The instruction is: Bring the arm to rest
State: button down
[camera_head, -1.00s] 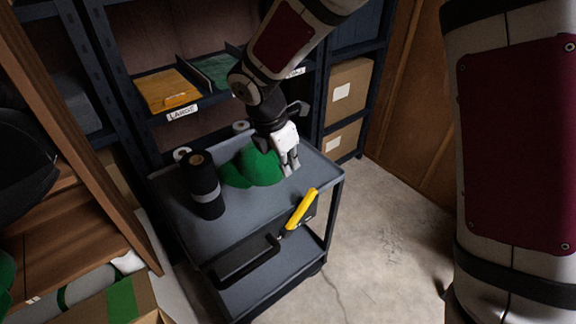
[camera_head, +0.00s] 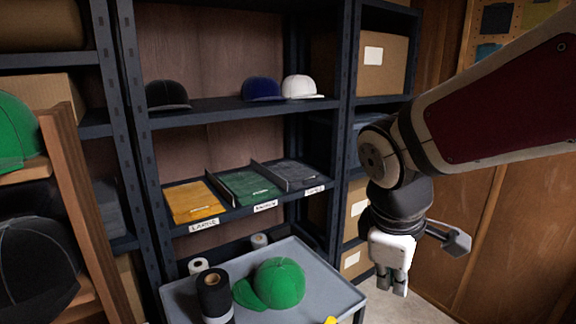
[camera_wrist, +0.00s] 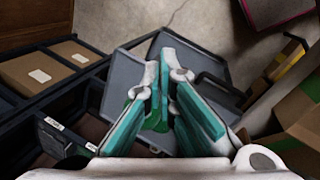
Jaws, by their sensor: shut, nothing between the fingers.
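My gripper (camera_head: 391,284) hangs fingers-down in the head view, right of the grey cart, and it is shut and empty. In the wrist view its teal-padded fingers (camera_wrist: 166,95) point over the cart, with green partly showing behind them. A green cap (camera_head: 279,283) sits on the cart's top (camera_head: 335,291), apart from my gripper. My arm reaches in from the right side of the head view.
A black roll (camera_head: 214,296) stands on the cart left of the cap. Behind is a dark shelf (camera_head: 240,111) with caps and folded garments in labelled sections. Cardboard boxes (camera_head: 383,63) fill the right shelf. A wooden rack (camera_head: 68,180) with caps stands at left.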

jog(key=s+d+r+m+y, duration=0.1)
jog(key=s+m, duration=0.4)
jog(key=s, duration=0.2)
jog(key=s+d+r+m+t+y, duration=0.1)
jog(key=s+d+r+m, duration=0.1)
jog(key=s+m, duration=0.4)
jog(key=shift+s+r+t+p, duration=0.3)
jog(key=shift+s+p, duration=0.1)
jog(key=shift+s, duration=0.25)
jog(key=shift+d, duration=0.1)
